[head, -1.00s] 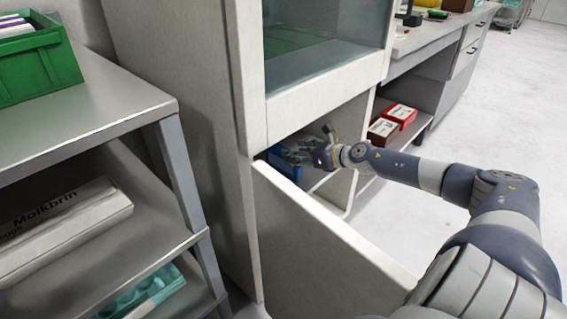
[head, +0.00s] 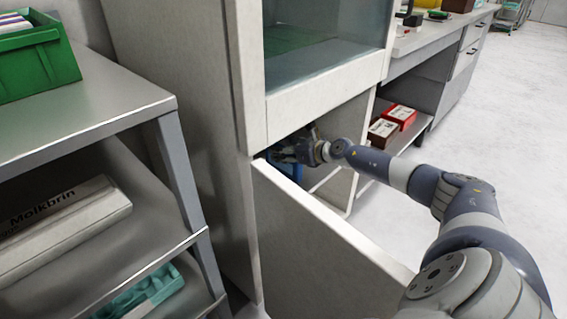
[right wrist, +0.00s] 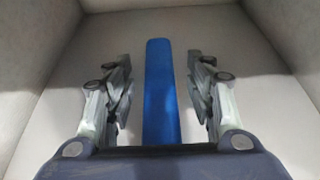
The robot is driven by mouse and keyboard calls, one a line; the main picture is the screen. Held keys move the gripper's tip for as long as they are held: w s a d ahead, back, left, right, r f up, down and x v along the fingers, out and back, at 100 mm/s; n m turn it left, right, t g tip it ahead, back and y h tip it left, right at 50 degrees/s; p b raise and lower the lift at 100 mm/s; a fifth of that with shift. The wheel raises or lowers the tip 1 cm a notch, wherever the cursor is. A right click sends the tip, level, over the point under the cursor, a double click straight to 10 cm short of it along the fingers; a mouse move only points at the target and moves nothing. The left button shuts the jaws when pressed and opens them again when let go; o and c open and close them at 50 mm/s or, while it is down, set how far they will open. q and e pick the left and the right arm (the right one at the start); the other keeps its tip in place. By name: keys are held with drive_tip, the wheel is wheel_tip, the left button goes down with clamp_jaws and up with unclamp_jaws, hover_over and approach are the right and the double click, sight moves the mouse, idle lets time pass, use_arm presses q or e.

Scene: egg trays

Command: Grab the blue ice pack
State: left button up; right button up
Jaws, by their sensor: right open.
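The blue ice pack (right wrist: 161,85) stands inside the lower compartment of the white cabinet. In the right wrist view it shows as a narrow blue slab between the two fingers of my right gripper (right wrist: 160,92), with a gap on each side. The fingers are open. In the head view my right gripper (head: 284,152) reaches into the compartment over the open door, and only a bit of the blue ice pack (head: 291,171) shows; the rest is hidden by the gripper and the door. My left gripper is not in view.
The open cabinet door (head: 325,245) stands below my right forearm. The compartment walls (right wrist: 38,60) rise close around the gripper. A metal shelf (head: 90,100) with a green bin (head: 38,66) stands at left. Red and brown boxes (head: 400,115) sit on a low shelf at right.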

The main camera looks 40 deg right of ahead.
drive_tip(key=shift+w, duration=0.1)
clamp_jaws()
drive_tip(key=shift+r, duration=0.1)
idle(0.4)
